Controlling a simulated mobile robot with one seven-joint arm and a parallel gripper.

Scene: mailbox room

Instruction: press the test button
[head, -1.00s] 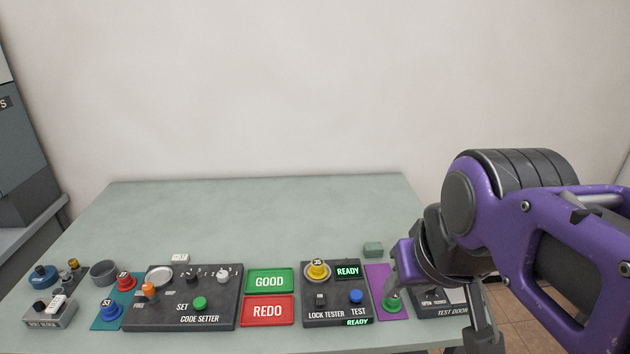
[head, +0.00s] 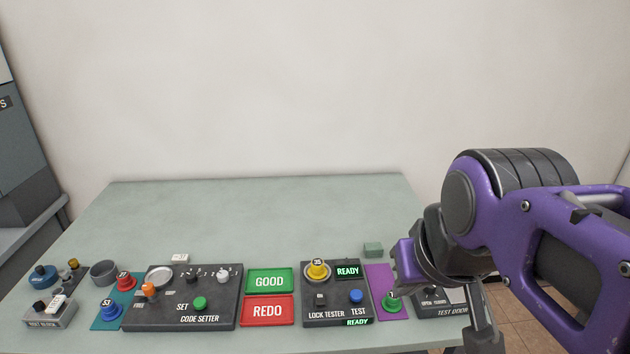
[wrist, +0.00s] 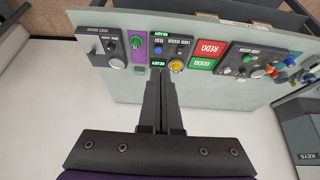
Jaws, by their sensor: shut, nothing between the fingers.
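The test button is a blue round button (head: 356,296) above the word TEST on the dark lock tester panel (head: 334,313). It also shows in the upside-down wrist view (wrist: 158,50). A yellow lock cylinder (head: 317,270) marked 35 sits in the tester's round holder. Two green displays on the tester read READY. In the wrist view my gripper (wrist: 160,73) is shut and empty, with its fingers pointing towards the lock tester. In the head view my wrist is right of the tester, over the purple mat's right edge, and the fingertips are hardly visible.
A green cylinder (head: 391,302) stands on the purple mat (head: 377,273) beside the tester. The test door panel (head: 452,311) is partly behind my arm. Left are the GOOD tray (head: 269,281), REDO tray (head: 267,311) and code setter (head: 220,309). The table's back is clear.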

